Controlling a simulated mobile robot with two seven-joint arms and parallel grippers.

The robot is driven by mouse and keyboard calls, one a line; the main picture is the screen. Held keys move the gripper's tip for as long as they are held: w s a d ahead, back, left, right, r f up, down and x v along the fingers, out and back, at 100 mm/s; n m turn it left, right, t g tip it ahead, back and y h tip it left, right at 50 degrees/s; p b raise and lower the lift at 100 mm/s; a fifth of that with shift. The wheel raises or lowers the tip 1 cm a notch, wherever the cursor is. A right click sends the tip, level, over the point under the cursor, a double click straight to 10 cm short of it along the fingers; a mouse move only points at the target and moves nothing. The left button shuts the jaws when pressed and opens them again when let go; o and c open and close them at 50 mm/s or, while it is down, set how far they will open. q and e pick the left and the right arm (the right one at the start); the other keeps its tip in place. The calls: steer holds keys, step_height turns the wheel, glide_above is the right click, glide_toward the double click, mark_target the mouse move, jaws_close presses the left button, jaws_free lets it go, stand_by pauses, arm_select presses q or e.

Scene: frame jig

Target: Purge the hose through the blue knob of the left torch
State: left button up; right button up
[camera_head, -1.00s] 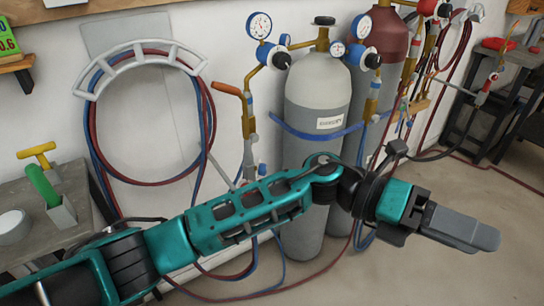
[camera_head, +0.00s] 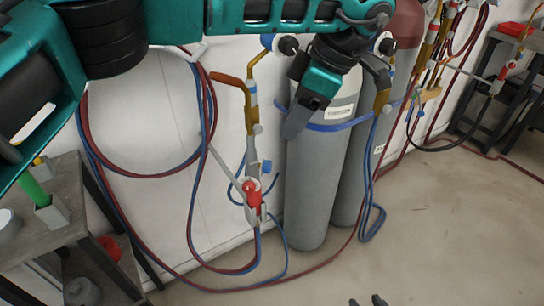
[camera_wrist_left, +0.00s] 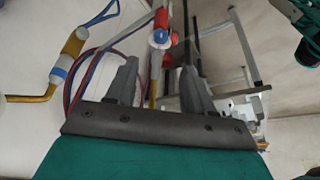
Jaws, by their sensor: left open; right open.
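The left torch (camera_head: 250,120) hangs upright on the wall, left of the grey cylinder, with a brown bent tip at its top. Its blue knob (camera_head: 266,167) sticks out low on the right side, above a red knob (camera_head: 253,192). My left gripper (camera_head: 293,128) is open and empty, right of the torch and above the blue knob, in front of the cylinder. In the left wrist view, the blue knob (camera_wrist_left: 160,38) shows ahead, between the lines of the open fingers and beyond their tips. My right gripper (camera_head: 367,301) shows only its parted dark fingertips at the bottom edge.
The grey cylinder (camera_head: 310,200) stands close to the torch. Red and blue hoses (camera_head: 205,230) loop on the wall and down to the floor. A bench (camera_head: 75,205) stands at the left. The floor at the lower right is clear.

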mark_target(270, 163)
arm_select(q)
steer(key=x, duration=1.1)
steer(key=shift+f, duration=0.4)
jaws_close()
